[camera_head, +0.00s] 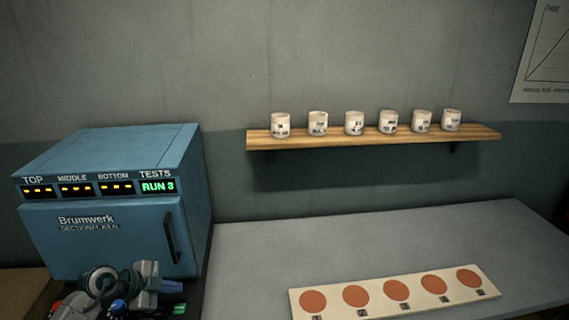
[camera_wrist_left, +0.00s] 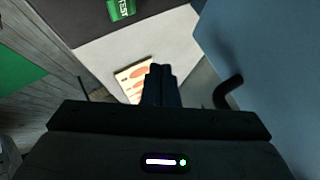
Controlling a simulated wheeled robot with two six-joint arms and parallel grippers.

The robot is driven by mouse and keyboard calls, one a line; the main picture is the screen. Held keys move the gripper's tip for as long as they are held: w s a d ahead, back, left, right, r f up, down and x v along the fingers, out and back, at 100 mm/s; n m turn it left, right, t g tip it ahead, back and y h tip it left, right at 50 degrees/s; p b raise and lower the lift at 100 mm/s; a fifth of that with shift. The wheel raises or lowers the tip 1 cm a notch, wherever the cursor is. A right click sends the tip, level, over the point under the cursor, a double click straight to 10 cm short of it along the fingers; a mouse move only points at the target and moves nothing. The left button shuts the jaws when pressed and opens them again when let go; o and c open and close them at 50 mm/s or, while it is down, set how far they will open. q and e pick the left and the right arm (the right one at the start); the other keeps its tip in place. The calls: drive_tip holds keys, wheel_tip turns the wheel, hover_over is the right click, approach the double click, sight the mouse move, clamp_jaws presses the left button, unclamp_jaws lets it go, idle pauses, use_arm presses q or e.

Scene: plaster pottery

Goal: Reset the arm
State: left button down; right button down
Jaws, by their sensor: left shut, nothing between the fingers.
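My left arm shows at the lower left of the head view, in front of the blue kiln (camera_head: 110,250). In the left wrist view my left gripper (camera_wrist_left: 161,70) is shut, with its fingers together and nothing between them. The kiln (camera_wrist_left: 275,60) fills the right of that view, and its dark handle (camera_wrist_left: 228,92) is just right of the fingers. In the head view the kiln door is closed and its display (camera_head: 158,186) reads RUN 3. My right gripper is not in view.
Several white labelled cups (camera_head: 354,123) stand on a wooden wall shelf (camera_head: 470,134). A pale board with orange discs (camera_head: 330,285) lies on the grey table (camera_head: 270,245), otherwise bare. A green TEST block (camera_wrist_left: 121,9) shows at the top of the wrist view.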

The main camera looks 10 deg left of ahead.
use_arm(q)
drive_tip(key=s+d+r+n+t+h, duration=0.2)
drive_tip(key=d+r+n+t+h, duration=0.1)
drive_tip(key=d+r+t, duration=0.65)
drive_tip(key=s+a+n+t+y, duration=0.2)
drive_tip(key=s+a+n+y, duration=0.4)
drive_tip(key=a+n+y, duration=0.5)
drive_tip(key=s+d+f+n+g+y, duration=0.2)
drive_tip(key=s+f+n+g+y, duration=0.25)
drive_tip(key=s+f+g, duration=0.45)
drive_tip(key=s+d+f+m+g+h, duration=0.1)
drive_tip(key=s+d+f+g+h, duration=0.25)
drive_tip(key=s, duration=0.35)
drive_tip(key=s+d+f+m+g+h, duration=0.1)
drive_tip(key=s+d+f+g+h, duration=0.15)
drive_tip(key=s+d+f, duration=0.4)
drive_tip(key=a+f+g+y+b, duration=0.1)
drive_tip(key=a+f+b, duration=0.25)
drive_tip(key=f, duration=2.65)
drive_tip(key=s+a+f+g+b, duration=0.1)
drive_tip(key=s+a+f+b, duration=0.1)
drive_tip(key=s+f, duration=1.7)
wheel_tip(320, 180, down, 5)
drive_tip(key=shift+s+r+b, duration=0.15)
drive_tip(key=shift+s+b, duration=0.2)
drive_tip(key=shift+b, duration=0.05)
